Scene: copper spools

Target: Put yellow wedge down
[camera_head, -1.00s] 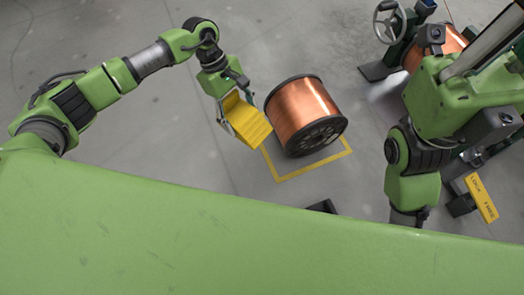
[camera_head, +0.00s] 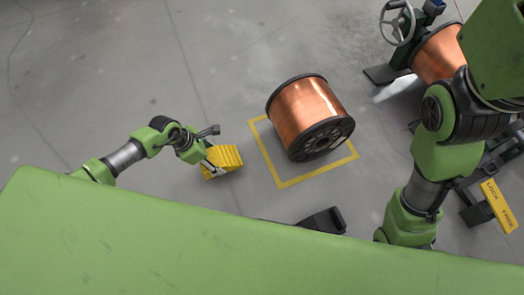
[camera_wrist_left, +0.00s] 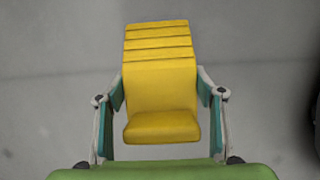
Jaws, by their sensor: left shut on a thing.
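The yellow wedge (camera_head: 225,159) with a ridged face is held by my left gripper (camera_head: 212,162), left of the yellow floor outline. In the left wrist view the wedge (camera_wrist_left: 160,85) sits between the two fingers of my left gripper (camera_wrist_left: 160,95), which press on its sides. The wedge is low, close to the grey floor (camera_head: 190,215); I cannot tell whether it touches. My right arm shows at the right, but its gripper is not in view.
A copper spool (camera_head: 305,110) lies on its side, partly over the yellow floor outline (camera_head: 318,174). Another spool (camera_head: 436,58) is at a stand with a handwheel (camera_head: 397,22). A yellow lettered bar (camera_head: 499,205) is at the right.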

